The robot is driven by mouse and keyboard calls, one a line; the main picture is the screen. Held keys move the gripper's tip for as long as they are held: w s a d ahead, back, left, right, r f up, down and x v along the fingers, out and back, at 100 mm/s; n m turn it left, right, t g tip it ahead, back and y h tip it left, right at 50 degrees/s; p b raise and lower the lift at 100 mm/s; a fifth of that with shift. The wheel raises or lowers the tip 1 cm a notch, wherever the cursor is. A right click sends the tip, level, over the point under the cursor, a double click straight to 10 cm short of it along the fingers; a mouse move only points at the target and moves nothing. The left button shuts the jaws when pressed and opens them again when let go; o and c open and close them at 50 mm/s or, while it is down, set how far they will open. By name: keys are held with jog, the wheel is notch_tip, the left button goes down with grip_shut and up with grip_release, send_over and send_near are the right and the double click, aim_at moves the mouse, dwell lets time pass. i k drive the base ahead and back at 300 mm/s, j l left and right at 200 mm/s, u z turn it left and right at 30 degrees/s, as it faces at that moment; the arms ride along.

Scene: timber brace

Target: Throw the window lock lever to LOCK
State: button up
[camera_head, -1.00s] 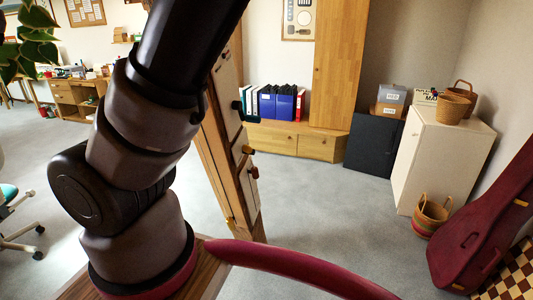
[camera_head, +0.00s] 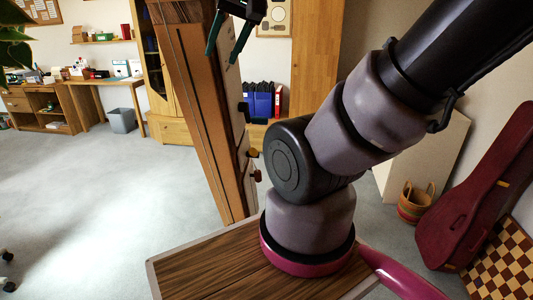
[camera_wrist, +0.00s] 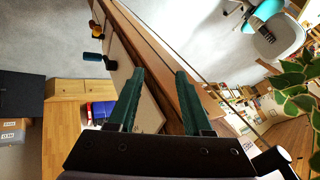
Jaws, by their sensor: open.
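A tall upright timber frame (camera_head: 198,110) stands in the middle of the head view. On its right-hand face are a dark blue handle (camera_head: 244,112) and two smaller brown knobs (camera_head: 253,154) below it. In the wrist view the blue handle (camera_wrist: 93,57) sticks out left of the frame, with an orange-brown knob (camera_wrist: 97,32) beyond it. I cannot tell which is the lock lever, and no LOCK lettering is readable. My gripper (camera_head: 224,50) is open and empty, high at the frame's upper part, above the blue handle. Its green fingers (camera_wrist: 159,74) show apart in the wrist view.
A wooden cabinet (camera_head: 308,60) and blue binders (camera_head: 262,104) stand behind. A wine-red instrument case (camera_head: 470,180) and a basket (camera_head: 416,203) are at right. A desk (camera_head: 45,105) and grey bin (camera_head: 121,120) are at left.

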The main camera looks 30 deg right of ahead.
aim_at(252, 152)
jog(key=i+l+z, duration=0.4)
jog(key=l+z, duration=0.1)
jog(key=l, duration=0.4)
jog(key=i+l+z, duration=0.15)
jog(key=l, duration=0.35)
